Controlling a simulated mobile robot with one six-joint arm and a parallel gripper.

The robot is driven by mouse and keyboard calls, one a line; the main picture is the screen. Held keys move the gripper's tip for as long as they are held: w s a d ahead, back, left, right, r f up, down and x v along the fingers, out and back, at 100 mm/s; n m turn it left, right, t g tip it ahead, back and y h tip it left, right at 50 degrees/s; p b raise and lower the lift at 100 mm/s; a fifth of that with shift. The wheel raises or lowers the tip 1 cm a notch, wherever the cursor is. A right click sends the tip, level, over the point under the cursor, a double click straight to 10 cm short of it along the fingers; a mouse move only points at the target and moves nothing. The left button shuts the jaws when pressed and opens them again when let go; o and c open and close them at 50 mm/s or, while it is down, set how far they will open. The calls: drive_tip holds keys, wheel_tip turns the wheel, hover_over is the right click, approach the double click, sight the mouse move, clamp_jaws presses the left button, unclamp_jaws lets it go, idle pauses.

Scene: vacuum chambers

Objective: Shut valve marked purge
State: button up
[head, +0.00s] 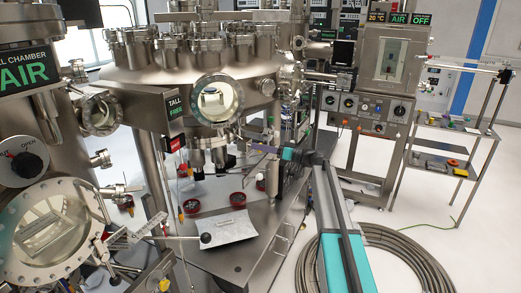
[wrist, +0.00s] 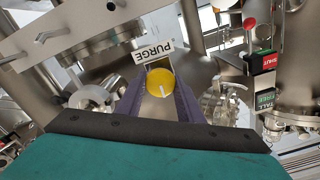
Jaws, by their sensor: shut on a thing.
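The purge valve shows in the wrist view as a round yellow knob (wrist: 160,81) with a white pointer line, which runs toward the lower right. A white PURGE label (wrist: 155,50) sits just beyond it, upside down in this view. My gripper (wrist: 161,88) has its two purple fingers on either side of the knob and is shut on it. In the head view my gripper (head: 263,148) reaches in at the underside of the large round chamber (head: 190,85). I cannot make out the knob there.
A red-knobbed lever (wrist: 250,25) and a red SHUT sign (wrist: 265,63) are right of my gripper in the wrist view. Steel pipes and flanges crowd close around. A steel table (head: 225,262) lies below the chamber, and coiled hose (head: 425,265) lies on the floor at right.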

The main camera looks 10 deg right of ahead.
drive_tip(key=shift+f, duration=0.15)
drive_tip(key=m+b, duration=0.3)
drive_tip(key=b, duration=0.1)
drive_tip(key=shift+d+f, duration=0.1)
drive_tip(key=m+b, duration=0.3)
drive_tip(key=m, duration=0.2)
drive_tip(key=shift+w, duration=0.1)
drive_tip(key=m, duration=0.4)
drive_tip(key=shift+b, duration=0.35)
drive_tip(key=m, duration=0.5)
drive_tip(key=shift+p, duration=0.35)
drive_tip(key=o, duration=1.1)
drive_tip(key=shift+c, duration=0.2)
